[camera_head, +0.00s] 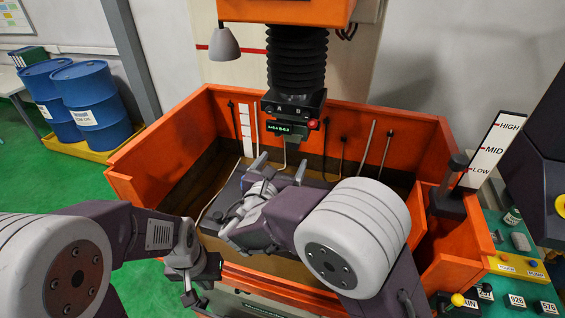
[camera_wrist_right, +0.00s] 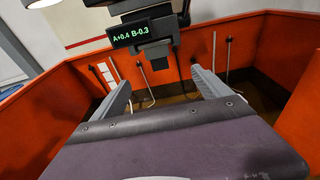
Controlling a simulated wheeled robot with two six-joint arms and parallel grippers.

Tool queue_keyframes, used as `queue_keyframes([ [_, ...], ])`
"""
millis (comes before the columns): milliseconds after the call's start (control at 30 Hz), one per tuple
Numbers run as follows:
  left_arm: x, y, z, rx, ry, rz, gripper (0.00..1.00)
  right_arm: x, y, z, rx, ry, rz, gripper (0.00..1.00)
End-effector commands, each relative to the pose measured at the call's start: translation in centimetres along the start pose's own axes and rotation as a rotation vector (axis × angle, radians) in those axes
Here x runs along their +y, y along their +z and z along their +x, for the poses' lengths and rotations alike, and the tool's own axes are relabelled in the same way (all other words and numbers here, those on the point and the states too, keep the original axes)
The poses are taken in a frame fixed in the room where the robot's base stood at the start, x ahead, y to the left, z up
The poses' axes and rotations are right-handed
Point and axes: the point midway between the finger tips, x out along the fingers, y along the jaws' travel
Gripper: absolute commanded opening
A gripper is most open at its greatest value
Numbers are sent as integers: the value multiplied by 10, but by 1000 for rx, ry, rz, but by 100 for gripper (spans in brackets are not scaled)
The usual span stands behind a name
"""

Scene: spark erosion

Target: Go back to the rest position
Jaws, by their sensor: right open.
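My right arm reaches over the orange machine tank (camera_head: 145,155), and its gripper (camera_head: 279,167) is inside the tank below the machine head (camera_head: 292,107). Its two fingers are spread apart with nothing between them; they also show in the right wrist view (camera_wrist_right: 160,90). The small display on the head reads A+0.4 B-0.3 in the wrist view (camera_wrist_right: 131,33). My left gripper (camera_head: 193,298) hangs low outside the tank's front wall, at the bottom of the head view. Its fingers point down and are too small to judge. The tank floor is largely hidden by my right arm.
Two blue drums (camera_head: 95,100) stand on a yellow pallet at the left. A level scale (camera_head: 491,150) marked HIGH, MID, LOW is at the tank's right side. A control panel with labelled knobs (camera_head: 515,265) is at lower right. Several hoses hang along the tank's back wall.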

Motion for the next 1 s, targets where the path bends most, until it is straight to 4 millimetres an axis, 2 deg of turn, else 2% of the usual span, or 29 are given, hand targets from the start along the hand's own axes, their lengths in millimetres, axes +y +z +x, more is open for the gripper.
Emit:
queue_keyframes([
  [267,0,0,1,0,0,0,0,-4,-3,2,10,-11,8,87],
  [367,0,1,9,0,0,0,0,-38,-27,11,90,-101,80,87],
  [467,0,2,23,0,0,0,0,-104,-79,16,250,-301,262,87],
  [500,-1,3,29,0,0,0,0,-134,-104,12,320,-405,366,87],
  [567,-1,4,39,0,0,0,0,-174,-143,-2,418,-572,546,87],
  [600,-1,5,46,0,0,0,0,-198,-170,-16,476,-696,688,87],
  [667,-1,6,58,0,0,0,0,-227,-212,-44,546,-910,946,87],
  [700,-1,7,66,0,0,0,0,-239,-237,-65,573,-1062,1144,87],
  [800,-2,8,81,0,0,0,0,-244,-278,-102,554,-1391,1616,87],
  [833,-2,9,85,0,0,0,0,-242,-286,-108,531,-1471,1743,87],
  [900,-2,9,91,0,0,0,0,-237,-296,-116,458,-1620,1992,87],
  [1000,-2,10,95,0,0,0,0,-233,-301,-118,361,-1747,2221,87],
])
